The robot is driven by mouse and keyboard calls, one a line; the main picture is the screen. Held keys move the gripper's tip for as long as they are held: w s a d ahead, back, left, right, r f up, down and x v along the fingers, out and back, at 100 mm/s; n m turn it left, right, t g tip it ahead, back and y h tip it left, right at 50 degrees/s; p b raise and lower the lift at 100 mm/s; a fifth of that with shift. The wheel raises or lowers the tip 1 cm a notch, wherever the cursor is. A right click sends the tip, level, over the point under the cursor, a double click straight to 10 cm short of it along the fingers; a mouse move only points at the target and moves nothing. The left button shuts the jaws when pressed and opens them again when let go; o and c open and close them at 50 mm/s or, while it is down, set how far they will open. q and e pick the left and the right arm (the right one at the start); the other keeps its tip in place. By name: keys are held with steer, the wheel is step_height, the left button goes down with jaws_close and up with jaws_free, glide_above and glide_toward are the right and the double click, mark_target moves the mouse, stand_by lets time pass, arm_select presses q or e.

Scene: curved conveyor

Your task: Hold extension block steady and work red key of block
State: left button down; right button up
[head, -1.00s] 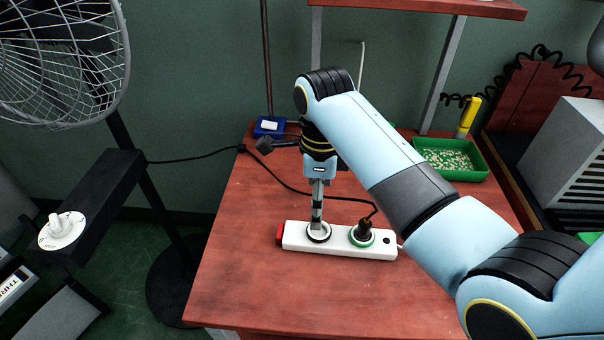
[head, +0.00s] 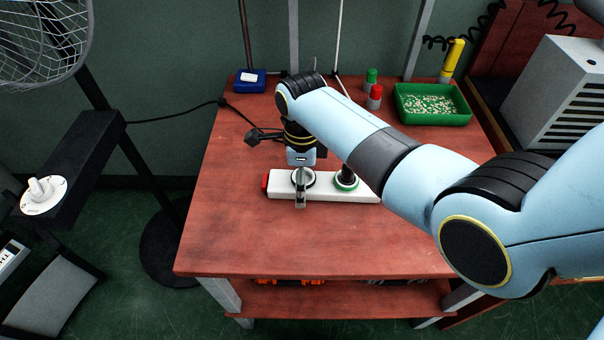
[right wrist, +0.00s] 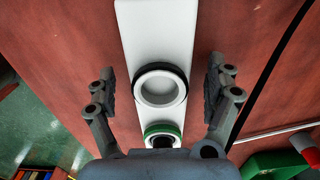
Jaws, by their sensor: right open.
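The white extension block (head: 335,191) lies lengthwise across the red table, with its red key (head: 265,182) at the left end. A black-ringed socket (right wrist: 160,87) is empty. Beside it, a green-ringed socket (right wrist: 162,129) holds a dark plug (head: 347,171). My right gripper (head: 301,184) points down over the black-ringed socket. In the right wrist view the open right gripper (right wrist: 162,76) has one finger on each side of the block, with gaps visible. The head view shows only the near finger clearly. The red key is outside the wrist view. My left gripper is not in view.
A green tray of pale pellets (head: 432,104), red (head: 375,97) and green (head: 370,79) containers and a blue box (head: 250,81) stand at the back. A fan (head: 45,45) stands left. The table front (head: 310,245) is clear.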

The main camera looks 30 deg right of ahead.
steer(key=c, duration=1.7)
stand_by(1.6)
